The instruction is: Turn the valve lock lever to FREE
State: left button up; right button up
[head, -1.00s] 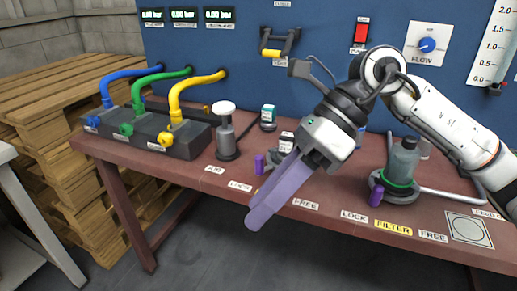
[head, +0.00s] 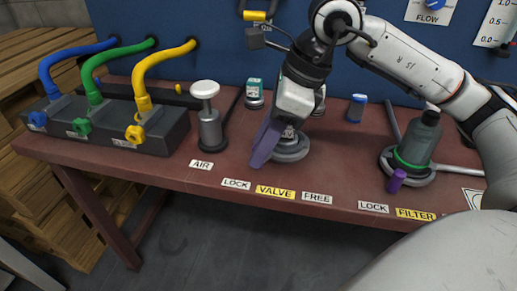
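The valve station stands behind the yellow VALVE label (head: 275,192). Its round grey base (head: 291,153) shows partly under my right gripper. The LOCK label (head: 236,184) is at its front left and the FREE label (head: 317,198) at its front right. My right gripper (head: 260,154) points down at the left side of this base, its purple fingers over the LOCK side. The fingers overlap in this view, so I cannot tell their opening or whether they touch the lever. The lever's purple knob is hidden now. My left gripper is not in view.
At right the filter bottle (head: 418,140) stands on a round base with a purple knob (head: 396,180) near its LOCK label. A white-topped air pump (head: 208,115) stands left of the valve. Coloured hoses (head: 165,62) enter a dark block. A blue-capped vial (head: 356,108) stands behind.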

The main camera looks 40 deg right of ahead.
jog(key=shift+w+a+f, duration=0.2)
jog(key=shift+w+f, duration=0.05)
jog(key=shift+f, duration=0.4)
grip_shut()
jog(key=shift+d, duration=0.1)
